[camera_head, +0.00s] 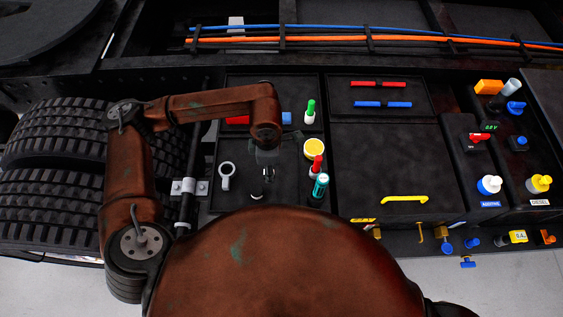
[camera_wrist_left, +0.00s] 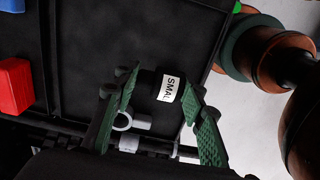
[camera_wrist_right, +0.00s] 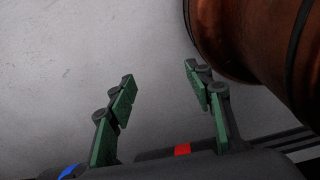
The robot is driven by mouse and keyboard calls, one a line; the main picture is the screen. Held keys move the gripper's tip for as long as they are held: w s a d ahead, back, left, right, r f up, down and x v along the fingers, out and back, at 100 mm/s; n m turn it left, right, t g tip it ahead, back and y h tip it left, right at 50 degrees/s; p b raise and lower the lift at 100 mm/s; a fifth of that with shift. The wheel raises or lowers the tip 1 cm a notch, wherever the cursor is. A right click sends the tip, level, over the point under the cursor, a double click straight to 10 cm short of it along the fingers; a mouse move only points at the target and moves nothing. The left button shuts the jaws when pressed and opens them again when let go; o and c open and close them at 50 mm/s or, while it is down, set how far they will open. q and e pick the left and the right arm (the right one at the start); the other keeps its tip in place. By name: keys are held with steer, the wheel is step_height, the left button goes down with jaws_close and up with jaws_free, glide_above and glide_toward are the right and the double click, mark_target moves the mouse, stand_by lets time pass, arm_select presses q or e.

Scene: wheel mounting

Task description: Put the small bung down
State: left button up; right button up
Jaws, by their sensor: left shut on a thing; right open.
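The small bung (camera_wrist_left: 148,84) is a dark piece with a white label, partly reading "SMAL", in the left wrist view. My left gripper (camera_wrist_left: 165,98) is shut on it, with a green-padded finger on either side. In the head view my left gripper (camera_head: 267,170) hangs over the lower left black tray (camera_head: 235,204). The bung is hard to make out there, and I cannot tell if it touches the tray. My right gripper (camera_wrist_right: 159,75) is open and empty in the right wrist view, above plain grey floor. It is not seen in the head view.
A grey ring-ended part (camera_head: 226,176) lies left of my left gripper. A yellow roll (camera_head: 314,149), a red-capped bottle (camera_head: 317,166) and a teal bottle (camera_head: 320,187) stand close on its right. Red and blue blocks lie in the upper tray. Large tyres (camera_head: 45,170) stand at left.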

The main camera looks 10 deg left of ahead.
arm_select(q)
steer(key=p, duration=0.2)
glide_above(286, 170)
steer(key=f, duration=0.6)
steer(key=shift+s+a, duration=0.3)
steer(key=shift+s, duration=0.1)
steer(key=shift+w+d+f, duration=0.2)
steer(key=shift+w+f, duration=0.1)
steer(key=shift+f, duration=0.15)
steer(key=shift+w+d+f, duration=0.1)
steer(key=shift+w+f, duration=0.05)
steer(key=shift+f, duration=0.1)
step_height(286, 170, down, 2)
steer(key=shift+f+p, duration=0.1)
steer(key=shift+p, duration=0.85)
steer(key=shift+f, duration=0.45)
arm_select(e)
steer(key=r, duration=0.1)
steer(key=w+r, duration=0.1)
steer(key=r, duration=0.2)
steer(key=shift+w+a+r, duration=0.2)
steer(key=shift+w+r, duration=0.05)
steer(key=shift+f, duration=0.1)
